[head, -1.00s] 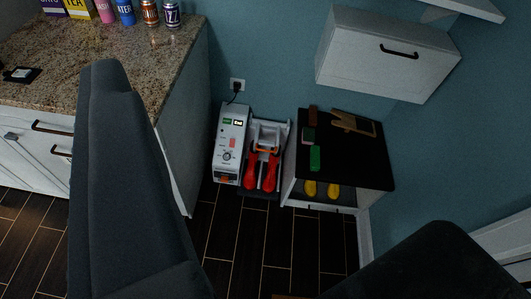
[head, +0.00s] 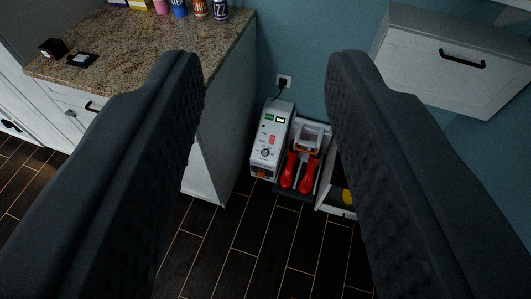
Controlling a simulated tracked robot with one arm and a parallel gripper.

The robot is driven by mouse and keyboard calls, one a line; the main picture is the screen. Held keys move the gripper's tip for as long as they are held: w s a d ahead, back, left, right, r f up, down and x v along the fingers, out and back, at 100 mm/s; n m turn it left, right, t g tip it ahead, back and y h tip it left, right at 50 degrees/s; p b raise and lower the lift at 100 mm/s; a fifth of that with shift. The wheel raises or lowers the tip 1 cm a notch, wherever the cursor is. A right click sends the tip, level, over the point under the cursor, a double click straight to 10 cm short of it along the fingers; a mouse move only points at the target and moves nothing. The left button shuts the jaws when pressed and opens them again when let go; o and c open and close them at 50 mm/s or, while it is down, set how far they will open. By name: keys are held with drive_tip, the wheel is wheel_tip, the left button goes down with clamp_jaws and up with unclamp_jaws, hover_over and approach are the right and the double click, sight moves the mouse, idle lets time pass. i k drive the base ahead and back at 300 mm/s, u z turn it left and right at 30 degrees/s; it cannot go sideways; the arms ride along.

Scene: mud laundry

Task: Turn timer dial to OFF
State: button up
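A white machine (head: 271,138) with a control panel stands on the floor against the blue wall, between the granite counter and a low cabinet. A small round dial (head: 265,152) sits on the lower part of its panel; its pointer setting is too small to read. Small lit displays (head: 280,119) show near the top. My gripper (head: 258,80) is open and empty, its two dark fingers wide apart. The machine lies between the fingers in the picture but well beyond them, with no contact.
A rack with red boots (head: 288,170) stands directly right of the machine. The low cabinet (head: 334,190) is mostly hidden behind my right finger. The granite counter (head: 130,50) bounds the left, and a white wall cabinet (head: 440,62) hangs at upper right. The dark plank floor (head: 255,240) ahead is clear.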

sight(264, 152)
drive_tip(key=u, duration=0.05)
drive_tip(key=i, duration=1)
drive_tip(key=z, duration=0.05)
